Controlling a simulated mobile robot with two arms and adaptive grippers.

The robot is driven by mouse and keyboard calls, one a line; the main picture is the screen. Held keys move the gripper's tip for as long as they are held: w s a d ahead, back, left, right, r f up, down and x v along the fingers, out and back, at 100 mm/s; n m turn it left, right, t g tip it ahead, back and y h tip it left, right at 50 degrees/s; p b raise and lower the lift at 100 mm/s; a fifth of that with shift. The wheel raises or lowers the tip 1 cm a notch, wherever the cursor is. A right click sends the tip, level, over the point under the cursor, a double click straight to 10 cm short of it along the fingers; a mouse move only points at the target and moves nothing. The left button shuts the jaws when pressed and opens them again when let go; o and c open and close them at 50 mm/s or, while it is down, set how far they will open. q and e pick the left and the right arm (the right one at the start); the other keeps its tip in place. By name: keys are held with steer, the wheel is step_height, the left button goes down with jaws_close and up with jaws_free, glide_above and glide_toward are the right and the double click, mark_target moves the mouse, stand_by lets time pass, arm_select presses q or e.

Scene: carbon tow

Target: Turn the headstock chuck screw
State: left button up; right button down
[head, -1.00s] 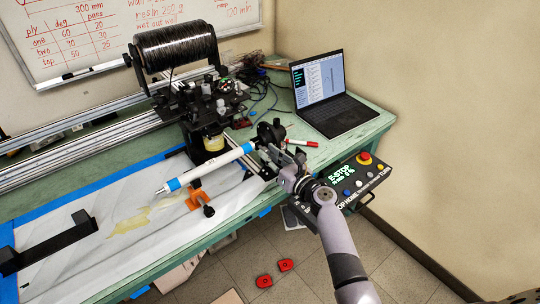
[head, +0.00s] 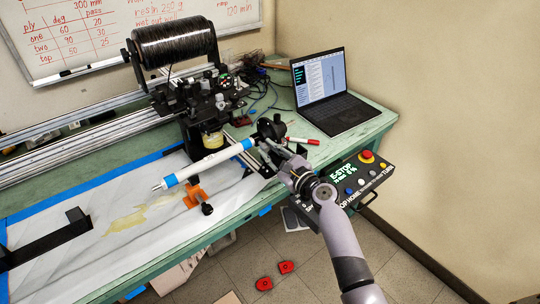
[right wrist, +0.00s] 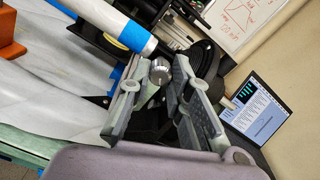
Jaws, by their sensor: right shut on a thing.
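The white mandrel tube with blue tape bands (head: 205,163) lies in the winder, and its right end meets the dark headstock chuck (head: 270,128). In the right wrist view, a small silver chuck screw (right wrist: 159,71) shows between the fingers, beside the tube's blue-taped end (right wrist: 134,36). My right gripper (head: 268,150) is at the front of the chuck; it also shows in the right wrist view (right wrist: 156,84), shut on the screw. In the head view the screw is hidden by the fingers. My left gripper is not in view.
A control box with a red E-stop button (head: 366,156) sits close to my right forearm. A black fibre spool (head: 174,44) stands above the carriage. An orange support (head: 195,194) stands under the tube.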

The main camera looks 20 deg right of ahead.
steer(key=n+b, duration=0.3)
steer(key=n, duration=0.3)
steer(key=shift+f+n, duration=0.15)
steer(key=shift+n, duration=0.15)
steer(key=n+b, duration=0.2)
steer(key=n, duration=0.3)
steer(key=n+b, duration=0.1)
steer(key=n, duration=0.4)
steer(key=shift+n, duration=0.4)
steer(key=n, duration=0.5)
steer(key=shift+b, duration=0.4)
steer(key=shift+n, duration=0.3)
steer(key=c, duration=1.8)
jaws_free()
steer(key=shift+o, duration=0.2)
